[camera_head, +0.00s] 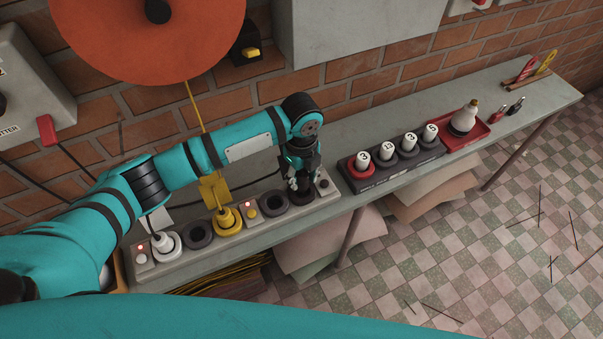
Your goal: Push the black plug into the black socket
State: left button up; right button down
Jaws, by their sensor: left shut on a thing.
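My left gripper (300,184) points down over the right end of the socket strip and is shut on the black plug (302,189). The plug is small and dark and mostly hidden by the fingers. The black socket (302,199) is directly below, at the strip's right end; I cannot tell how deep the plug sits in it. My right gripper is out of view.
The strip also bears a white plug (164,242), a yellow plug (228,220) and empty dark sockets (273,204). To the right stand a rack (393,170) of numbered white cylinders and a red tray (463,140) with a white bottle. An orange disc (150,35) hangs above.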

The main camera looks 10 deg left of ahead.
aim_at(302, 183)
pick_arm(q)
jog(key=shift+f+b, duration=0.55)
jog(key=shift+f, duration=0.95)
dwell(0.3)
jog(key=o, duration=1.2)
notch_tip(302, 183, up, 12)
